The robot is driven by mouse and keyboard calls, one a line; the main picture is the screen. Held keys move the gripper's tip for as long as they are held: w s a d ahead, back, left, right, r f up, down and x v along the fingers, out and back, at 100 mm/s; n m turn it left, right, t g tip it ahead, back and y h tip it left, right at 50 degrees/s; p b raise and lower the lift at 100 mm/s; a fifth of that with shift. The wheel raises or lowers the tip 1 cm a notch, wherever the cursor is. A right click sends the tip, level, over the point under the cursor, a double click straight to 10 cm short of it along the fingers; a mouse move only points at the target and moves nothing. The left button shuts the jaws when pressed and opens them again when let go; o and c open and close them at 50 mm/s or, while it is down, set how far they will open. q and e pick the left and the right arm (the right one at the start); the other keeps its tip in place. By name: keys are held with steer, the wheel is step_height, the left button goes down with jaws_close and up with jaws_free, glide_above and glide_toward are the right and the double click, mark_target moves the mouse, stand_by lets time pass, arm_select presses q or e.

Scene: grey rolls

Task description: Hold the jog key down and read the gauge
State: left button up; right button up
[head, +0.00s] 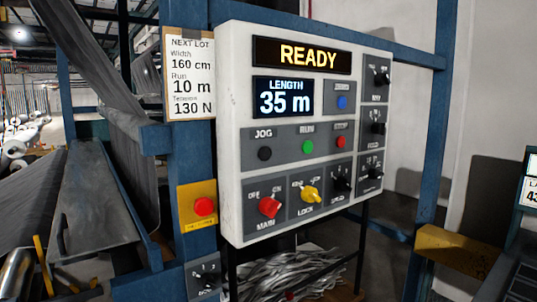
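The white control panel (232,130) hangs on a blue frame in the middle of the head view. Its black round jog key (264,154) sits under the label JOG, left of a green button (308,147) and a red one (341,142). Nothing touches the key. The top display (301,55) reads READY. The length display (284,98) reads 35 m. I see no dial gauge that I can name for certain. Neither of my grippers is in view.
A card (190,75) left of the panel reads NEXT LOT, 160 cm, 10 m, 130 N. A red button on a yellow plate (199,221) sits below it. Grey sheet material (70,215) and blue beams fill the left. Scrap strips (290,275) lie beneath the panel.

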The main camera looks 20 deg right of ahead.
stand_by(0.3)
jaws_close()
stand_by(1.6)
